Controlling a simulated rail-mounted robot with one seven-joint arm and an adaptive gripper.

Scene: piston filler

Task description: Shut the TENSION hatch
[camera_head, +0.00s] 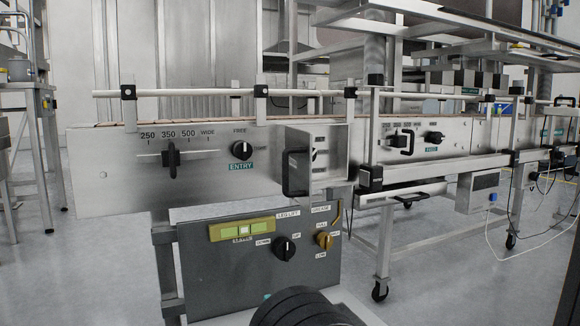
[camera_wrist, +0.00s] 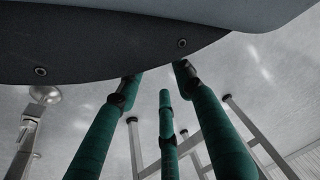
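A bare metal hatch leaf (camera_head: 331,150) with a black pull handle (camera_head: 293,172) stands out from the long steel front panel, just right of the ENTRY knob, in the head view. It looks swung open towards me. I cannot read a TENSION label on it, so I cannot be sure it is that hatch.
A grey control box (camera_head: 205,275) with knobs sits below the hatch. A guide rail (camera_head: 200,92) runs above the panel. A second black handle (camera_head: 404,141) is farther right.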

